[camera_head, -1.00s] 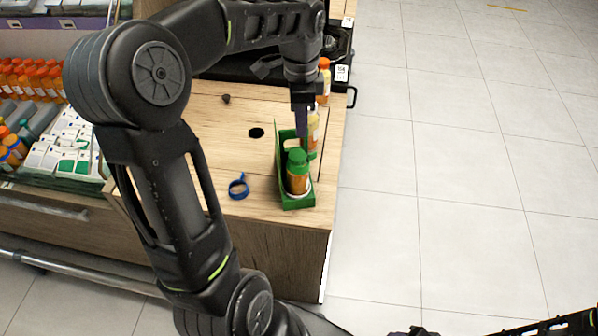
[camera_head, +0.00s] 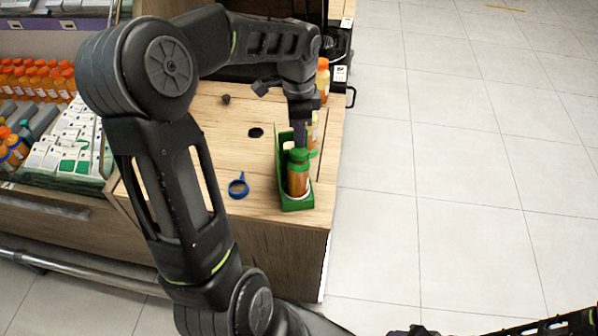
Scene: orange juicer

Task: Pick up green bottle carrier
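The green bottle carrier (camera_head: 296,203) stands on the wooden counter near its right edge. A bottle with a green cap and orange contents (camera_head: 298,180) stands upright in its near end. A paler bottle (camera_head: 313,132) shows behind, partly hidden by my arm. My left gripper (camera_head: 300,134) points down at the middle of the carrier, between the bottles. Its fingertips are hidden behind the green cap, so I cannot tell whether they touch the carrier. At the lower right edge, part of my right arm shows; its gripper cannot be made out clearly.
A blue ring-shaped item (camera_head: 238,186) lies on the counter (camera_head: 215,130) left of the carrier. A dark hole (camera_head: 256,132) is in the counter top. An orange-capped bottle (camera_head: 323,78) stands behind. Shelves with bottles and boxes are at left; open tiled floor is at right.

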